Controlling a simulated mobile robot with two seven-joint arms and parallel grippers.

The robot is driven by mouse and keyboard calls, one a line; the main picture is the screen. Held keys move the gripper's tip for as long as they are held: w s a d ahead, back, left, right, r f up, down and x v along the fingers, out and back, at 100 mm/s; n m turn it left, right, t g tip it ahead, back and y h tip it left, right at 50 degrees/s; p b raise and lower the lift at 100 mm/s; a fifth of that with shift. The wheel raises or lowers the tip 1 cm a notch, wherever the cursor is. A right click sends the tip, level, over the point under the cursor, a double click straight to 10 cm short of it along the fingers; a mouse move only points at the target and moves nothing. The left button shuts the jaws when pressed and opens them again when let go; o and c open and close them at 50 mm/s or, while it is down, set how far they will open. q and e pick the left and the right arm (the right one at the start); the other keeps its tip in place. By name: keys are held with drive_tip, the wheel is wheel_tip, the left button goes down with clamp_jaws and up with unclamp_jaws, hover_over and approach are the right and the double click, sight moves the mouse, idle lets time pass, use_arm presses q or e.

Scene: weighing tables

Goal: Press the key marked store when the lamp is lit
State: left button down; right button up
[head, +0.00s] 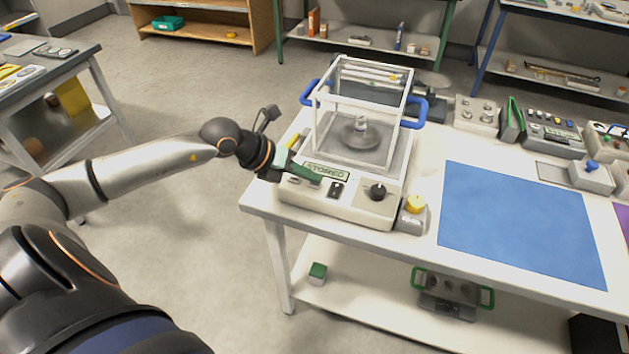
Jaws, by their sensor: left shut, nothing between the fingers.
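The balance (320,205) stands at the front left of the white table, with a clear glass box with white edges and blue handles on top. A small metal object (361,124) stands on the pan inside. The balance's display (326,170) reads "STORED". On its front panel are a black switch (336,189) and a black knob (378,191). My left gripper (314,177) is shut and empty, its green fingers over the left front panel just below the display. The fingers hide part of the panel, so I cannot read the key marks or tell contact. My right gripper is out of view.
A grey box with a yellow dome (415,203) stands right of the balance; whether the dome glows is unclear. A blue mat (522,222) lies to its right. Several instruments line the table's back edge. A lower shelf holds a green-topped block (317,273).

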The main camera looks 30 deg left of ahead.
sight(310, 188)
use_arm(q)
drive_tip(key=shift+r, duration=0.35)
drive_tip(key=shift+r+p, duration=1.9)
drive_tip(key=shift+r, duration=0.7)
drive_tip(key=shift+f, duration=0.1)
